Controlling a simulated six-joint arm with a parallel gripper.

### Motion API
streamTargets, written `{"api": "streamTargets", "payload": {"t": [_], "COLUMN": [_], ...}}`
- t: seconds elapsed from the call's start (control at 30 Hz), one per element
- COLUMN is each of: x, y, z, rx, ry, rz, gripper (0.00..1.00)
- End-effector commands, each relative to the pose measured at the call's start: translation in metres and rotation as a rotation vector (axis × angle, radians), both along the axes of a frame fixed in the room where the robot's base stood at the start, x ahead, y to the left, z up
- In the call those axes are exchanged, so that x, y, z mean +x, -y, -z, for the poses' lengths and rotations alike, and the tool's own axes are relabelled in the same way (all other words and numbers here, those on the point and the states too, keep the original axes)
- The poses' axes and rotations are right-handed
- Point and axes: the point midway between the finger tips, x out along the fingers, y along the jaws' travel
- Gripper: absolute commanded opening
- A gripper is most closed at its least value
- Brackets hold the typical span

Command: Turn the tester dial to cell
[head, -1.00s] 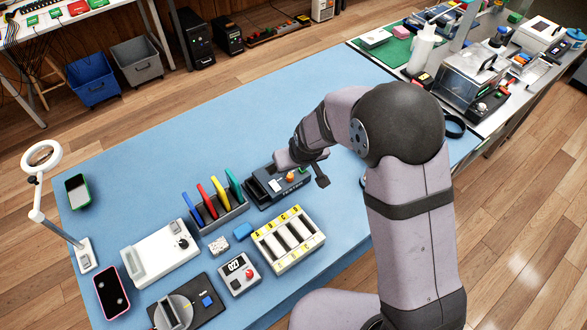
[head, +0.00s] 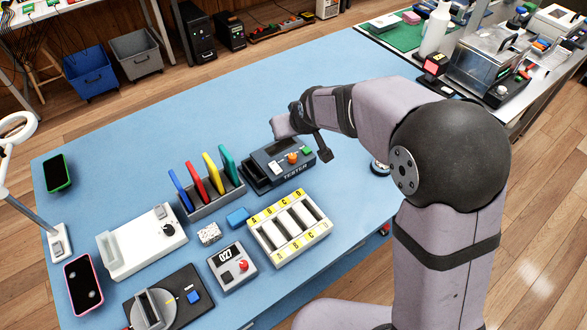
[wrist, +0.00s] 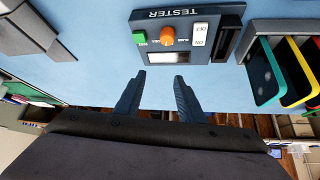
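The dark tester (head: 268,172) sits on the blue mat behind the white slotted tray. Its orange dial (head: 292,157) stands between a white ON/OFF switch and a green button (head: 307,150). In the wrist view the tester (wrist: 150,18) is upside down at the top, with the dial (wrist: 167,37) and the ON/OFF switch (wrist: 200,33) in sight. The marks around the dial are too small to read. My gripper (wrist: 161,92) is open and empty, its two fingers apart from the tester on its far side and pointing toward it.
A rack (head: 215,203) of coloured upright pieces stands left of the tester. The white lettered tray (head: 262,240), a 027 counter box (head: 226,277) and a blue block (head: 238,216) are nearer. The blue mat (head: 200,120) behind the tester is mostly clear.

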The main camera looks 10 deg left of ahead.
Motion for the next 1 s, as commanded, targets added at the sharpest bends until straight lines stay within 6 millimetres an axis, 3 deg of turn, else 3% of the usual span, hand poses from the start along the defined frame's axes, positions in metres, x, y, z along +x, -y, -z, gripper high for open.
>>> {"api": "streamTargets", "payload": {"t": [0.13, 0.3, 0.43, 0.67, 1.0], "x": [-0.010, -0.034, -0.042, -0.041, -0.028], "y": [0.005, 0.018, 0.022, 0.021, 0.014], "z": [-0.023, -0.009, -0.005, 0.001, 0.038], "rx": [-0.026, -0.086, -0.103, -0.103, -0.104], "ry": [-0.044, -0.165, -0.201, -0.206, -0.207], "rz": [-0.006, -0.002, 0.002, 0.005, 0.005], "gripper": [0.36, 0.36, 0.36, 0.36, 0.36]}}
